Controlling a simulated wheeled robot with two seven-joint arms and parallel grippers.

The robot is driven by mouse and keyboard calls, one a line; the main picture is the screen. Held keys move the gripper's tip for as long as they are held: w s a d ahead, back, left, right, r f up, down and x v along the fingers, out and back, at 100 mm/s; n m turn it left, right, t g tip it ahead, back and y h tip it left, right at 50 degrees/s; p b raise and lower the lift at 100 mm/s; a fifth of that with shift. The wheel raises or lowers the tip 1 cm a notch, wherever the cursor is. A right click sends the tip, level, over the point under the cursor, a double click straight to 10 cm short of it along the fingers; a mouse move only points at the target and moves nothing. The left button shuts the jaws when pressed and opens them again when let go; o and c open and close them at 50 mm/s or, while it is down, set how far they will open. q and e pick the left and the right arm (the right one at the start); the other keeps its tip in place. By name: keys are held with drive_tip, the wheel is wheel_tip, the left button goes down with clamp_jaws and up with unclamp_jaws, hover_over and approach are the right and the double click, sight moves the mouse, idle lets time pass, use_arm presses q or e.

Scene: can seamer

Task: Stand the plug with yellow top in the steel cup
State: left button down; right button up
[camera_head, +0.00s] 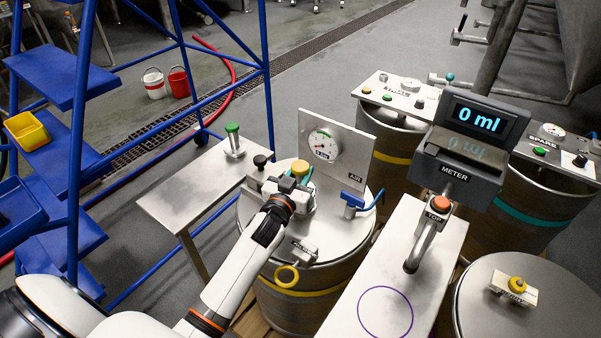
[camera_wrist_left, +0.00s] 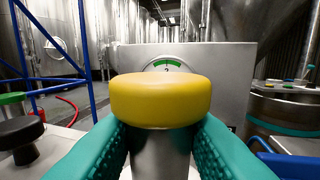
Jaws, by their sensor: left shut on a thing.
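The plug with yellow top (camera_head: 300,168) is between the teal fingers of my left gripper (camera_head: 298,181), over the drum lid in front of the gauge panel. In the left wrist view, the plug's yellow top (camera_wrist_left: 160,98) fills the middle, upright, with its grey metal body (camera_wrist_left: 160,153) below, gripped by both fingers. The lower end of the plug is hidden, so I cannot tell what is beneath it. I cannot make out the steel cup clearly; my gripper covers that part of the lid. My right gripper is not in view.
A green-topped plug (camera_head: 232,129) and a black-topped plug (camera_head: 260,161) stand to the left. The AIR gauge panel (camera_head: 345,150) rises behind, with a blue valve handle (camera_head: 352,200) close on the right. The meter (camera_head: 463,150) stands farther right.

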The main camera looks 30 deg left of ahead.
use_arm(q)
drive_tip(key=shift+f, duration=0.25)
drive_tip(key=c, duration=1)
unclamp_jaws()
drive_tip(key=shift+c, duration=0.2)
drive_tip(key=shift+o, duration=0.2)
drive_tip(key=shift+s+f, duration=0.1)
drive_tip(key=shift+s, duration=0.05)
drive_tip(key=s+d, duration=0.1)
drive_tip(key=s, duration=1)
drive_tip(key=shift+s+b, duration=0.4)
